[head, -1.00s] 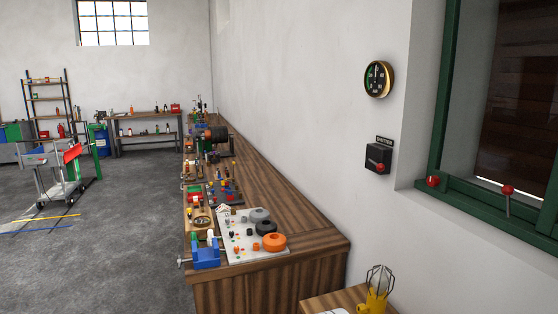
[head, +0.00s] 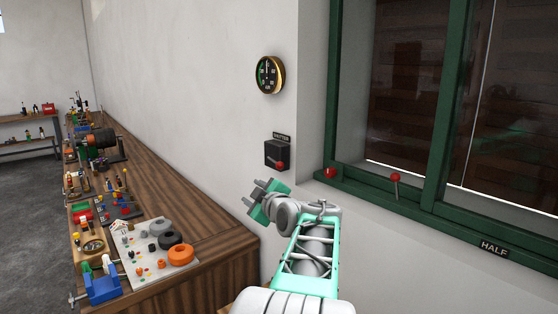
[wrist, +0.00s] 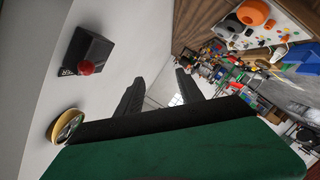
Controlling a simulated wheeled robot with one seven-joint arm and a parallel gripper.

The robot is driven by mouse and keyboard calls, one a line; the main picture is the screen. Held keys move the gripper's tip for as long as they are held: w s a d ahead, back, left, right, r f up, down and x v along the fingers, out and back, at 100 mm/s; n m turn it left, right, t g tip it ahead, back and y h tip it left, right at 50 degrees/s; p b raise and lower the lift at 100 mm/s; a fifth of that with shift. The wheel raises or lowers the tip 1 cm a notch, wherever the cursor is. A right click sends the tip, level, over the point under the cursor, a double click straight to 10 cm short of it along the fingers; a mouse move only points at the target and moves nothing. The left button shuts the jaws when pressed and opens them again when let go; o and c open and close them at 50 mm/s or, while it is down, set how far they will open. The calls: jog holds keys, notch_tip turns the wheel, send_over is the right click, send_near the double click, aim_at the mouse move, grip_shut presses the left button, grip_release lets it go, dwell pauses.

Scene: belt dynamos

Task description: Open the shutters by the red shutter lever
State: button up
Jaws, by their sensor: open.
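A black wall box (head: 277,154) with a red-knobbed lever (head: 280,165) sits under a small label, perhaps reading "SHUTTER". In the wrist view the box (wrist: 86,50) is at upper left, its red knob (wrist: 85,68) apart from my fingers. A second red-knobbed lever (head: 396,179) stands on the green window sill, with another red knob (head: 330,173) left of it. Brown slatted shutters (head: 400,90) cover the window, with a bright line along their bottom. My gripper (head: 252,195) is open and empty, appearing just below the wall box; it also shows in the wrist view (wrist: 158,90).
A round gauge (head: 269,75) hangs above the box. A wooden workbench (head: 215,232) with several tools and parts runs along the wall at left. A "HALF" label (head: 494,248) is on the sill at right. Grey floor (head: 35,220) lies open at far left.

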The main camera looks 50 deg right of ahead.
aim_at(282, 166)
jog(key=s+d+r+h, duration=0.3)
jog(key=s+d+r, duration=0.25)
jog(key=d, duration=0.25)
jog(key=shift+t, duration=0.4)
jog(key=p+x, duration=0.1)
jog(key=x, duration=0.1)
jog(key=p+x, duration=0.1)
jog(key=x, duration=0.1)
jog(key=p+x, duration=0.1)
jog(key=x, duration=0.2)
jog(key=shift+s+d+f+p, duration=0.1)
jog(key=shift+d+f+p, duration=0.05)
jog(key=shift+f+p, duration=0.2)
jog(key=shift+c, duration=0.6)
grip_shut()
jog(key=shift+d, duration=0.1)
